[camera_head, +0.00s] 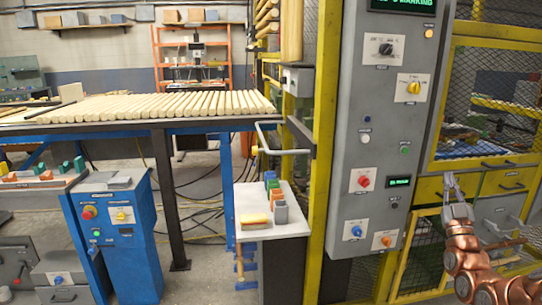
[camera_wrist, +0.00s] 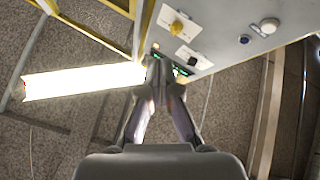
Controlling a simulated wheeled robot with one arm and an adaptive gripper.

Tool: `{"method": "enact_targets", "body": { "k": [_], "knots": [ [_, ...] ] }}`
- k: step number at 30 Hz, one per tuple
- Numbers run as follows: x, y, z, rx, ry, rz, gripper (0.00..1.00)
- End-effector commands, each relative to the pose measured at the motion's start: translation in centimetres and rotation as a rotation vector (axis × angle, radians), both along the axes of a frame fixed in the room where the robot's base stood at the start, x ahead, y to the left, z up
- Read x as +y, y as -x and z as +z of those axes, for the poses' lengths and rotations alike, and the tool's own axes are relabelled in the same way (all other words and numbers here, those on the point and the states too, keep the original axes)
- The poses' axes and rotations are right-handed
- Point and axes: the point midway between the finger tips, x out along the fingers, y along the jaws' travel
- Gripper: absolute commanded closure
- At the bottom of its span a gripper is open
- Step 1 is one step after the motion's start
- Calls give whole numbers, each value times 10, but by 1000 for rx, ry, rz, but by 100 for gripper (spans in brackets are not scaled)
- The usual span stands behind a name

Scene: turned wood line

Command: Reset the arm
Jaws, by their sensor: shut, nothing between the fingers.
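My gripper (camera_head: 453,186) is at the right side of the head view, at the end of my copper-coloured arm, pointing up. It is in front of the yellow-framed machine with drawers, to the right of the grey control panel (camera_head: 372,130). In the wrist view my gripper (camera_wrist: 161,62) reaches up the middle of the picture. Its fingertips are together and nothing shows between them. The grey panel also shows in the wrist view (camera_wrist: 225,32), beyond the fingers, with a yellow knob and several buttons. I cannot tell the exact gap between fingertips and panel.
A small white shelf (camera_head: 262,231) with coloured blocks stands left of the panel. A blue control pedestal (camera_head: 137,262) and a table of wooden rods (camera_head: 175,105) are farther left. A yellow mesh frame (camera_head: 320,130) and a bar handle (camera_head: 285,151) border the panel.

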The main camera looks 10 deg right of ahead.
Motion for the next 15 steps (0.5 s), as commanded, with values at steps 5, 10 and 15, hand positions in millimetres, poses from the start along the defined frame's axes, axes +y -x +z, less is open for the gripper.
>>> {"method": "enact_targets", "body": {
  "k": [5, 10, 15],
  "knots": [
    [18, -21, -1, 69, -26, 37, 100],
    [39, -44, -9, 166, -62, 76, 100],
    [73, -69, -20, 302, -108, 131, 100]
  ]
}}
